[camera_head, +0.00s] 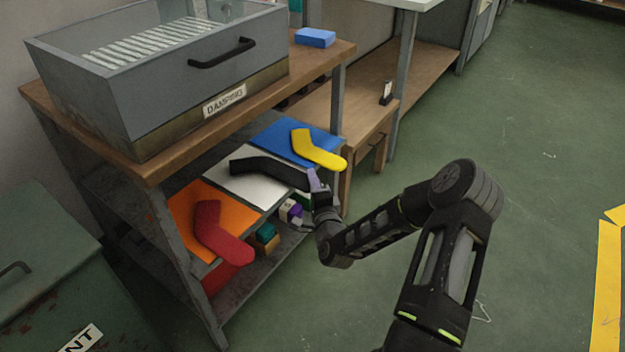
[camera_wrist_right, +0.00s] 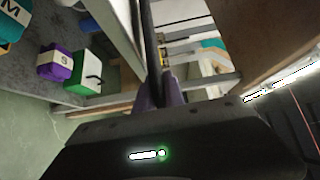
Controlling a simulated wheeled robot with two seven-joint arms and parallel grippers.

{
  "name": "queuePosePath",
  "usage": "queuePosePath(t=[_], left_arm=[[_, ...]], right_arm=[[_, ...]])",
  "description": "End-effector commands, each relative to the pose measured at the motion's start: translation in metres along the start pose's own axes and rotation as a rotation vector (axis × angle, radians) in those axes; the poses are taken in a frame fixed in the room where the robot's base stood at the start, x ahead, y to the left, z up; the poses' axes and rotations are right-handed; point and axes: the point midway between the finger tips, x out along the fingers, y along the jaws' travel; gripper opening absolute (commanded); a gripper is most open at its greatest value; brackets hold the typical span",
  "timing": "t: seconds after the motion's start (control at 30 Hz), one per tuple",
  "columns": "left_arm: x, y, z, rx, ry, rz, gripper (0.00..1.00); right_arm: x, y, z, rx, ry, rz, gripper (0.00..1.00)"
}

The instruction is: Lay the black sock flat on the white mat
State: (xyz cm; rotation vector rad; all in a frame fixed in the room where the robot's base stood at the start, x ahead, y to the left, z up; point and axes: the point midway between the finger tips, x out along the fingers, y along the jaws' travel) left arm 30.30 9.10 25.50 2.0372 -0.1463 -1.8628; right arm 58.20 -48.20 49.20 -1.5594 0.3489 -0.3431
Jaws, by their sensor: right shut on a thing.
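The black sock (camera_head: 268,168) is over the white mat (camera_head: 238,188) on the middle shelf, with its bend towards the back left. Its right end reaches my right gripper (camera_head: 314,180), which is shut on it at the shelf's front edge. In the right wrist view the sock shows as a dark, nearly edge-on strip (camera_wrist_right: 150,45) running up from between the purple fingertips (camera_wrist_right: 161,88). I cannot tell whether the sock touches the mat along its whole length. My left gripper is out of view.
A red sock (camera_head: 215,235) lies on an orange mat (camera_head: 180,205) and a yellow sock (camera_head: 316,150) on a blue mat (camera_head: 268,135). Lettered cubes, one purple (camera_wrist_right: 55,66), stand on the shelf below.

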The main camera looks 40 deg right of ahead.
Motion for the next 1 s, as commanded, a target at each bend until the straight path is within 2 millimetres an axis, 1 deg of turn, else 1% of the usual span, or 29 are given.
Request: queuePosePath(t=[0.03, 0.33, 0.37, 0.6, 0.67, 0.83, 1.0], left_arm=[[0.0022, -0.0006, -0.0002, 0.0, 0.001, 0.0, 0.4], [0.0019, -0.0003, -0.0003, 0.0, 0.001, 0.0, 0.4], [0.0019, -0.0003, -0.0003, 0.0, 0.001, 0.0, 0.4], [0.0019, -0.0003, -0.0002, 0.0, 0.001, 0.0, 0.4], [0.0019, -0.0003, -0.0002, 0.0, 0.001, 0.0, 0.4], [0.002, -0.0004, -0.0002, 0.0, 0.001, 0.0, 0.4], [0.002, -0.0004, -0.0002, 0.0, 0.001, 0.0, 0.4]], right_arm=[[0.0001, 0.0023, 0.0, 0.0, 0.0, -0.001, 0.0], [0.0, 0.0022, -0.0001, 0.0, 0.0, 0.0, 0.0], [0.0, 0.0022, -0.0001, 0.0, 0.0, 0.0, 0.16], [0.0, 0.0023, -0.0001, 0.0, 0.0, 0.0, 0.36], [0.0, 0.0024, -0.0001, 0.0, 0.0, 0.0, 0.39], [-0.0001, 0.0026, -0.0002, -0.001, 0.0, 0.001, 0.4], [-0.0001, 0.0026, -0.0001, 0.0, 0.0, 0.0, 0.54]])
